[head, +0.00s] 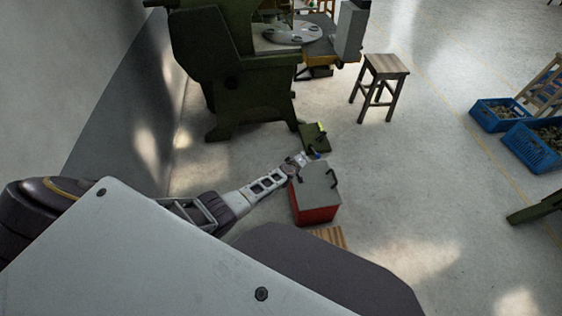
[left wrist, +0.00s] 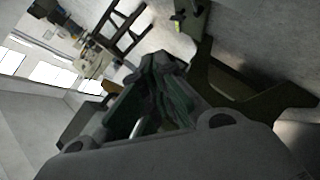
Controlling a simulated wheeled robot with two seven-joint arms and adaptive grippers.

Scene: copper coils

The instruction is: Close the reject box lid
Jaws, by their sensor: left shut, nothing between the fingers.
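The reject box (head: 318,215) is red and stands on the floor in the middle of the head view. Its grey lid (head: 314,190) covers the top and looks down; I cannot tell whether it sits fully flush. A dark handle (head: 332,178) shows at the lid's right side. My left gripper (head: 299,160) is at the far left corner of the box, close to the lid's far edge. It is shut and empty; whether it touches the lid is unclear. In the left wrist view its dark fingers (left wrist: 165,85) fill the middle. My right gripper is not in view.
A small dark green pedal-like block (head: 314,140) sits just behind the box. A green machine (head: 240,70) stands beyond it, and a wooden stool (head: 380,85) stands back right. Blue crates (head: 532,148) are far right. A wooden slatted piece (head: 328,236) lies in front.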

